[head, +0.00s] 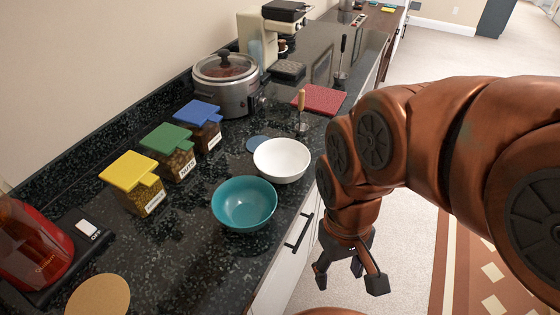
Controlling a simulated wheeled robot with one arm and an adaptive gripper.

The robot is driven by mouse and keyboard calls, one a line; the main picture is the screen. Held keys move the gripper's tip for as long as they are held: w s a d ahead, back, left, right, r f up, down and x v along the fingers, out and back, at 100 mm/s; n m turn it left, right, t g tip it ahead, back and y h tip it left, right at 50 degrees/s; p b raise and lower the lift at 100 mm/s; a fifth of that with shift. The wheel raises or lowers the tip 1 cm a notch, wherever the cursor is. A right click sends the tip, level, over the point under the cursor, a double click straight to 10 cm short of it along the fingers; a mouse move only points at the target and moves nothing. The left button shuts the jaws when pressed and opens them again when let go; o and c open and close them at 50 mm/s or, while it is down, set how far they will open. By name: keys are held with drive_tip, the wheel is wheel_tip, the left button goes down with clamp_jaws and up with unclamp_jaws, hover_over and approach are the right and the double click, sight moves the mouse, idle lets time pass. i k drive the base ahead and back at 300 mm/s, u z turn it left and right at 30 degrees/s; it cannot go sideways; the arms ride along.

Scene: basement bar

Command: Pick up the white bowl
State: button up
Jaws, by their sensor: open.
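The white bowl (282,161) stands upright and empty on the dark speckled counter, near its front edge. My gripper (348,283) hangs to the right of and below the bowl in the head view, out past the counter's front edge. Its dark fingers are spread apart and hold nothing. The bowl is in full view and apart from my gripper.
A teal bowl (244,204) sits beside the white bowl, to its lower left. A blue disc (258,144) lies behind it. Lidded jars (168,152), a slow cooker (226,84) and a red cutting board (319,99) stand around. A cabinet handle (299,232) juts below.

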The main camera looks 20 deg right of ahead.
sight(282, 160)
drive_tip(key=z, duration=0.1)
drive_tip(key=k, duration=1.25)
drive_tip(key=u, duration=1.15)
drive_tip(key=i, duration=0.5)
drive_tip(key=z, duration=0.05)
